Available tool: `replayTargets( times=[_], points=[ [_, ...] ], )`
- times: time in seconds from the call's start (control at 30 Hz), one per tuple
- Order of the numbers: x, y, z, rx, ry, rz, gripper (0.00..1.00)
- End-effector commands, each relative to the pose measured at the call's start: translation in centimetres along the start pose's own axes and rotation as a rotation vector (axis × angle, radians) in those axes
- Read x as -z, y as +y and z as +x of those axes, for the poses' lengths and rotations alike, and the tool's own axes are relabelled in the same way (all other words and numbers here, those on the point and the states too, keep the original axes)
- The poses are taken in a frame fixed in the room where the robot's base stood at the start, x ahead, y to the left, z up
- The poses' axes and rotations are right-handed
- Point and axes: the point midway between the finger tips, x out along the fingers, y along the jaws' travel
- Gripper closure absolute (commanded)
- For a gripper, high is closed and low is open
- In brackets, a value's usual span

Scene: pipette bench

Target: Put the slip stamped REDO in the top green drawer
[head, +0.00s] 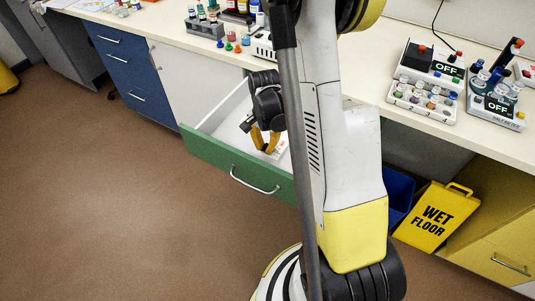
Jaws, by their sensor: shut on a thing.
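The top green drawer (215,158) stands pulled open under the bench, its white inside partly showing. My gripper (265,150) reaches down into the open drawer, behind its green front. Its yellow fingers are shut on a small pale slip (281,148), which shows at the fingertips with faint marks. I cannot read a REDO stamp on it at this size. Whether the slip touches the drawer bottom cannot be told. My arm hides the right part of the drawer.
The white bench top (170,27) above holds a bottle rack (205,28) and OFF-marked devices (433,66). A yellow wet floor sign (437,216) and a blue bin (398,193) stand at right. The brown floor in front of the drawer is clear.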

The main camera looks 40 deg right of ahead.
Motion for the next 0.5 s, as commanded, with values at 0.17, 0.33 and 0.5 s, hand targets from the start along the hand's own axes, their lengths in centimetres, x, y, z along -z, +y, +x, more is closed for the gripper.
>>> replayTargets(
  times=[0.17,0.33,0.5],
  points=[
    [0.0,0.0,2.5,0.000,0.000,-0.001,1.00],
    [0.0,0.0,3.8,0.000,0.000,-0.002,1.00],
    [0.0,0.0,3.6,0.000,0.000,-0.002,1.00]
  ],
)
